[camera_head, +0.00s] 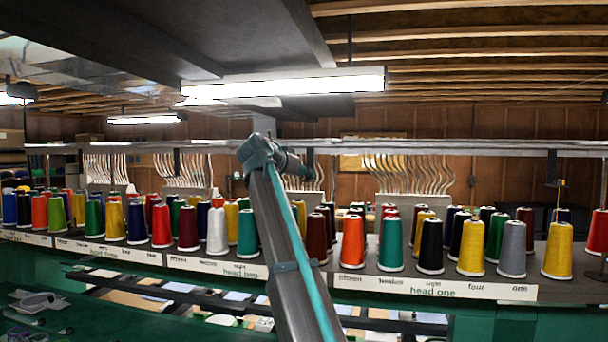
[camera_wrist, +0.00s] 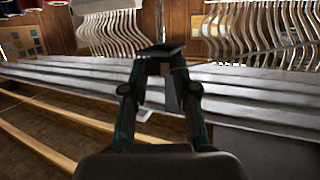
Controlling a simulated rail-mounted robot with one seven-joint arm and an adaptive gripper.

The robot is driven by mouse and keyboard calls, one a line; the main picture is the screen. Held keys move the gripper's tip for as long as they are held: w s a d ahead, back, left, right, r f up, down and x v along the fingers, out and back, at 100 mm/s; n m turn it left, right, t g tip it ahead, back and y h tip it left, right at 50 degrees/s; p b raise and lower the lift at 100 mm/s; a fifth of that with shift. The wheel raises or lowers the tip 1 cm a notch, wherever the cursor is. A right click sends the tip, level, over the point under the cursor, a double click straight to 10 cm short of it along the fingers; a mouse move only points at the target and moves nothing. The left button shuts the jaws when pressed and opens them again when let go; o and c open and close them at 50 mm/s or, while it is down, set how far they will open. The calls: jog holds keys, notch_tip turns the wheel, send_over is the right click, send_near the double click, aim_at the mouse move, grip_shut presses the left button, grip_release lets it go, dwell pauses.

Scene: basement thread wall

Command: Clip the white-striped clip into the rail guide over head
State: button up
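My gripper (camera_wrist: 162,58) shows in the wrist view with its two dark fingers drawn close together at the tips. Between them is a small dark flat piece (camera_wrist: 163,50), seemingly the clip; I cannot make out a white stripe on it. In the head view the end of my arm is at rail height, between the labels head two (camera_head: 240,269) and head one (camera_head: 432,291); my fingers and the held piece are hidden there. The long grey rail (camera_head: 450,146) runs above the thread cones. In the wrist view, grey rails (camera_wrist: 80,78) run behind my fingers; contact cannot be told.
Several coloured thread cones (camera_head: 391,243) stand in rows on the shelf below the rail. Curved metal tubes (camera_head: 410,175) stand behind them, also in the wrist view (camera_wrist: 265,28). A ceiling lamp (camera_head: 285,86) hangs above my arm. Wooden beams (camera_wrist: 35,137) show lower left in the wrist view.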

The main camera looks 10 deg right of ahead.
jog(key=o, duration=0.5)
jog(key=shift+o, duration=0.2)
